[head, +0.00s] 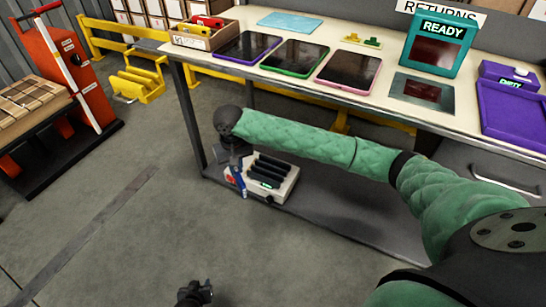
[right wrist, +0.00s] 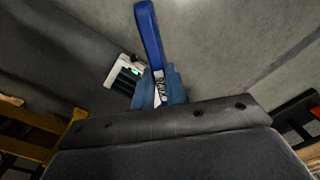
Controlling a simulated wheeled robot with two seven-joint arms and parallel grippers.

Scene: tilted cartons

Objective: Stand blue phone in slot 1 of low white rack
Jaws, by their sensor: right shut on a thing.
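The low white rack (head: 288,188) stands on the dark lower shelf under the table, with several dark slots and a small green light; slot numbers are too small to read. It also shows in the right wrist view (right wrist: 113,80). My right gripper (head: 238,168) points down at the rack's left end. It is shut on the blue phone (right wrist: 148,30), seen edge-on as a thin blue bar between the blue finger pads. In the head view the phone (head: 241,183) hangs tilted beside or in front of the rack, overlapping its left end. My left gripper (head: 195,293) is low at the bottom edge, its jaws unclear.
The table (head: 395,72) above the shelf (head: 330,215) carries several tablets, a teal READY stand (head: 437,45), a purple DIRTY tray (head: 515,105) and a wooden box (head: 195,40). A table leg (head: 188,110) stands left of the rack. The floor in front is clear.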

